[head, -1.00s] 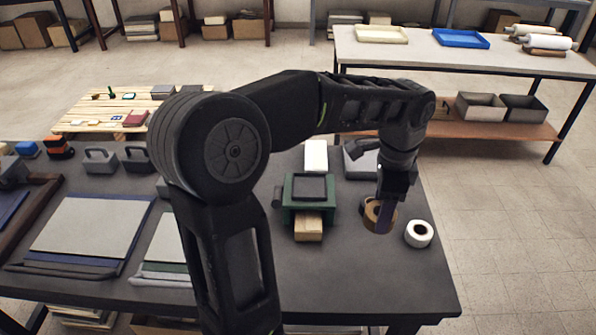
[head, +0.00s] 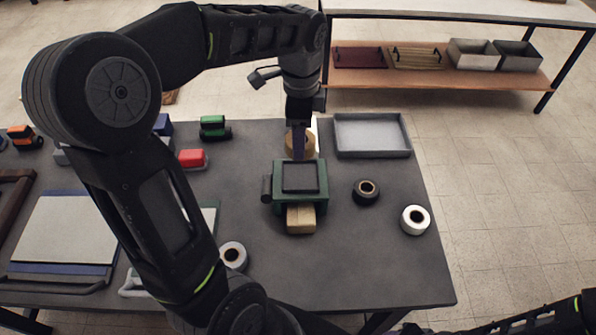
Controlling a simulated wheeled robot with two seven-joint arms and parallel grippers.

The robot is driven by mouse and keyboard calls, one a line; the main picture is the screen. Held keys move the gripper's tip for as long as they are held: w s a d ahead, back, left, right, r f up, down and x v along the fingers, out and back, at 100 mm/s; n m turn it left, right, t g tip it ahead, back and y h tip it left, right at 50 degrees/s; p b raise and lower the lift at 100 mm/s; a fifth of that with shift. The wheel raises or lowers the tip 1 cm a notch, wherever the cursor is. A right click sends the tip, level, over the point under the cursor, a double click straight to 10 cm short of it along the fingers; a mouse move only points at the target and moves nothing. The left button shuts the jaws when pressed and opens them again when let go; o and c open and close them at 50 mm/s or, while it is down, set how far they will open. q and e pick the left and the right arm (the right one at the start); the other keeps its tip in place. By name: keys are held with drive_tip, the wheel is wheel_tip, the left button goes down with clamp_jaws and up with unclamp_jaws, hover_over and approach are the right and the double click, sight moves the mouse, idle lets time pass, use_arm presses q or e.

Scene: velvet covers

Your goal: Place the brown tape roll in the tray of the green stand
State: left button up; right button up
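The brown tape roll (head: 309,144) hangs at the fingers of my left gripper (head: 298,142). One finger lies across its face, and the gripper looks shut on its rim. The roll is in line with the back edge of the green stand (head: 281,195); its exact height above the table is hard to judge. The stand's shallow dark tray (head: 300,178) is on top, facing up, and looks empty. A tan block (head: 300,219) sticks out of the stand's front. My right gripper is out of view; only part of that arm shows at the lower right.
A black tape roll (head: 366,192) and a white one (head: 415,220) lie right of the stand. Another pale roll (head: 233,256) lies front left. A grey tray (head: 372,153) stands behind right. Small toy-like vehicles are back left. The table's front right is clear.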

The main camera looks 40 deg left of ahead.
use_arm(q)
wheel_tip(320, 180, down, 6)
drive_tip(key=shift+p, duration=0.4)
drive_tip(key=shift+f, duration=1.85)
drive_tip(key=shift+f, duration=0.2)
drive_tip(key=o, duration=1.4)
drive_tip(key=shift+r, duration=0.2)
wheel_tip(320, 180, up, 12)
drive_tip(key=shift+r, duration=0.1)
